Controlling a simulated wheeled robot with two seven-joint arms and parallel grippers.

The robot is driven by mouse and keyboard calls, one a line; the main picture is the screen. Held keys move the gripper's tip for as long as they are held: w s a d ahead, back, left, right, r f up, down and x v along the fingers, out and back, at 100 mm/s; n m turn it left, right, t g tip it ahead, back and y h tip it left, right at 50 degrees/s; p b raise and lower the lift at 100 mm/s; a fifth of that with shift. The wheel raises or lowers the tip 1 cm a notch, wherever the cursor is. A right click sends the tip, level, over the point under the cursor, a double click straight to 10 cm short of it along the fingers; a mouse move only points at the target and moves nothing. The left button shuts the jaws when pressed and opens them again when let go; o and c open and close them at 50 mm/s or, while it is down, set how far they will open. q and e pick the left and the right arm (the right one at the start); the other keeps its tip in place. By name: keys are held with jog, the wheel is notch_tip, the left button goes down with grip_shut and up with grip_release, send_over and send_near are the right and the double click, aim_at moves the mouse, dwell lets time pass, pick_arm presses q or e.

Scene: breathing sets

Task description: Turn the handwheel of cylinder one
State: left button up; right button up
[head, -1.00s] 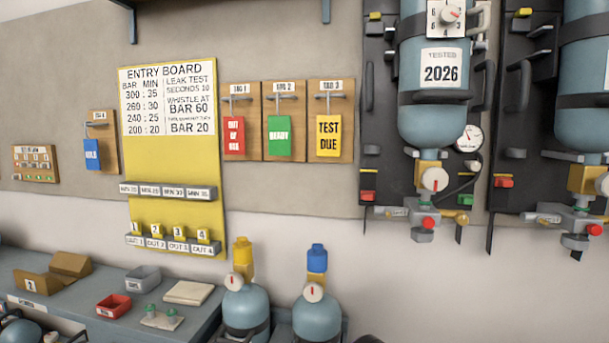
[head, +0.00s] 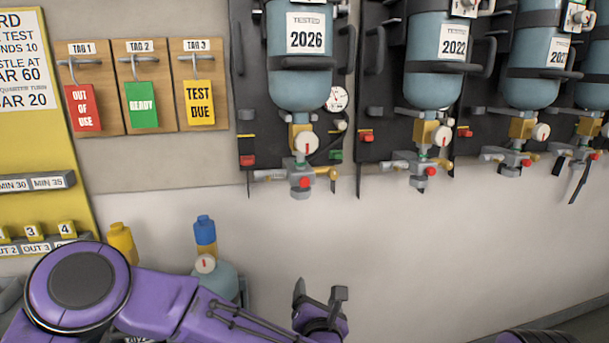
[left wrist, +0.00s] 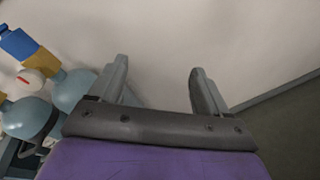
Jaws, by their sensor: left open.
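The leftmost wall cylinder (head: 300,75) carries a "TESTED 2026" label and hangs upside down on a dark backplate. A white round handwheel (head: 306,143) with a red mark sits on its brass valve below. No number marking it as cylinder one is readable. My left gripper (head: 319,291) is open and empty, below this valve and apart from it. In the left wrist view its two fingers (left wrist: 158,70) are spread with only plain wall between them. My right gripper is not in view.
More wall cylinders, one labelled 2022 (head: 440,55), hang to the right with similar valves. A blue-topped standing cylinder (head: 206,265) is behind my left arm. Tags (head: 142,104) hang at the left. The wall below the cylinders is bare.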

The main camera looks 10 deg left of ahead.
pick_arm(q)
notch_tip(320, 180, up, 14)
jog(key=w+d+n+t+y, duration=0.1)
jog(key=w+n+y, duration=0.1)
jog(key=n, duration=0.5)
jog(key=n+y+p, duration=0.2)
jog(key=n, duration=0.8)
send_near(307, 143)
jog(key=shift+t, duration=0.3)
jog(key=p+x, duration=0.4)
jog(key=x, duration=0.5)
jog(key=shift+w+a, duration=0.25)
jog(key=shift+w, duration=0.05)
jog(key=shift+w+f, duration=0.25)
jog(key=shift+w, duration=0.15)
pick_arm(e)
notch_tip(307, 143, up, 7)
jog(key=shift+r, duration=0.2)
pick_arm(q)
jog(key=c, duration=1)
